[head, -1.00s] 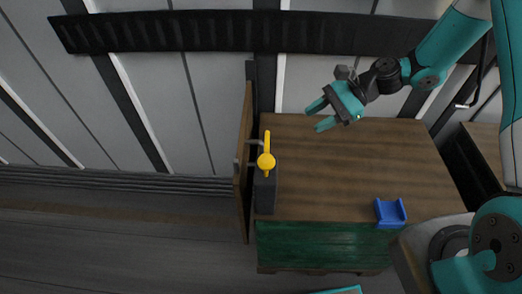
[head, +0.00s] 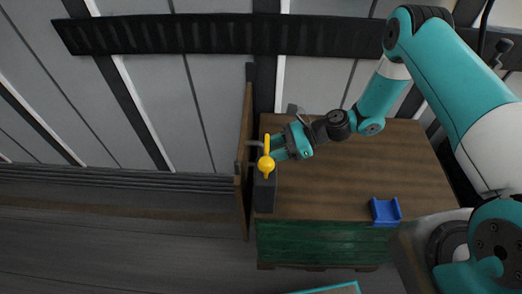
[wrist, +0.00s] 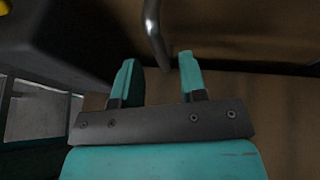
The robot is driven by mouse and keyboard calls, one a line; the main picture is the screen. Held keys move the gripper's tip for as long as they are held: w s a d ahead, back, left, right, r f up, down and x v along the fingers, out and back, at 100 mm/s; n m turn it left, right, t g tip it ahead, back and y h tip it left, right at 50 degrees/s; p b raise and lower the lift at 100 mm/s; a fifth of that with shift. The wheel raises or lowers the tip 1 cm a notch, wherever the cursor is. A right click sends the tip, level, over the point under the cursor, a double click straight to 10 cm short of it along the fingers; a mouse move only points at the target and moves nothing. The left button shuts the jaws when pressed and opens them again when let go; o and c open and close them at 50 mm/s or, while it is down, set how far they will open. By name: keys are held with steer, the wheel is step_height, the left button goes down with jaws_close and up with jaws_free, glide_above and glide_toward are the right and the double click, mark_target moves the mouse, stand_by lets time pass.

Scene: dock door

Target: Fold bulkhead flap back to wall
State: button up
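The bulkhead flap (head: 244,190) is a wooden panel seen nearly edge-on in the head view, standing out from the wall. A grey metal handle (head: 253,143) sticks out from its right face. In the wrist view this curved bar (wrist: 154,32) reaches down between the two fingertips, and I cannot tell whether they touch it. My gripper (head: 274,151) is at the handle's right, beside a yellow lever with a round knob (head: 266,164). In the wrist view my gripper (wrist: 157,62) has its teal fingers apart with nothing clamped between them.
A dark block (head: 265,194) stands under the yellow knob, close to the flap. The brown tabletop (head: 345,185) carries a blue cradle (head: 385,211) near its front edge. A black rail (head: 180,32) runs along the wall. Left of the flap is free room.

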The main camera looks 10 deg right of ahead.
mark_target(261, 154)
steer(key=shift+x, duration=2.1)
jaws_close()
